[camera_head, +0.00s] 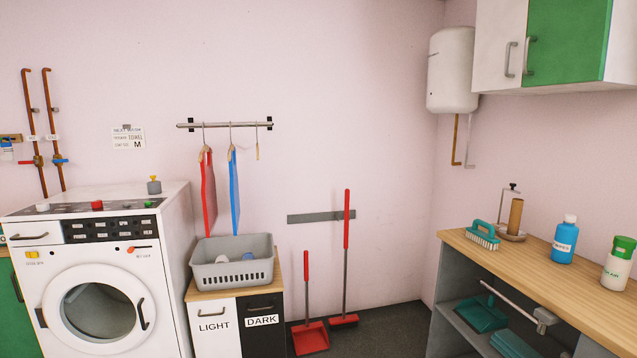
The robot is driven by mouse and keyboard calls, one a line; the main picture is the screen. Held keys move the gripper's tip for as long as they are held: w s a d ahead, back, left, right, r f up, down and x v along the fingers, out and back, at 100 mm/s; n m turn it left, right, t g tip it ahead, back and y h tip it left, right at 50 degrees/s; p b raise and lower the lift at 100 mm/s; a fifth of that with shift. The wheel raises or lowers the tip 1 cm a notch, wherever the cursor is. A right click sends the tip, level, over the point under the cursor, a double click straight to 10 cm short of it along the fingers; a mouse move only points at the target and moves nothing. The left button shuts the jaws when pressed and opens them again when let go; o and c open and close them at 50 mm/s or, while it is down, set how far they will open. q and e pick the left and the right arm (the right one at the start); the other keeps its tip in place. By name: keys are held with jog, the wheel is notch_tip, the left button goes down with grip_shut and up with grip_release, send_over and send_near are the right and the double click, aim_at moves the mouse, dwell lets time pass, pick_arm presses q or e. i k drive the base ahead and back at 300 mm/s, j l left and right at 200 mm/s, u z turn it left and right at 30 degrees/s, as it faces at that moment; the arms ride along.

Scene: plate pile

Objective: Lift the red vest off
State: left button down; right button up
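The red vest (208,193) hangs on a hanger from the metal wall rail (222,125), seen nearly edge-on. It hangs at the left of the rail, above the left side of the grey basket. A blue garment (234,193) hangs on a hanger just to its right, with a gap between them. A third hanger (257,148) on the rail's right part looks empty. Neither of my grippers shows in the head view.
A grey basket (232,275) with a few items stands on the LIGHT/DARK cabinet (237,318) below the garments. A washing machine (98,275) is at left. A red dustpan (310,337) and brush (346,260) stand right. A wooden counter (560,275) holds bottles. Floor between is clear.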

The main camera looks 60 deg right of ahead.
aim_at(208, 188)
jog(key=i+l+z, duration=0.1)
jog(key=l+z, duration=0.25)
jog(key=i+l+z, duration=0.15)
jog(key=l+z, duration=0.15)
jog(key=i+l+z, duration=0.2)
jog(key=z, duration=0.15)
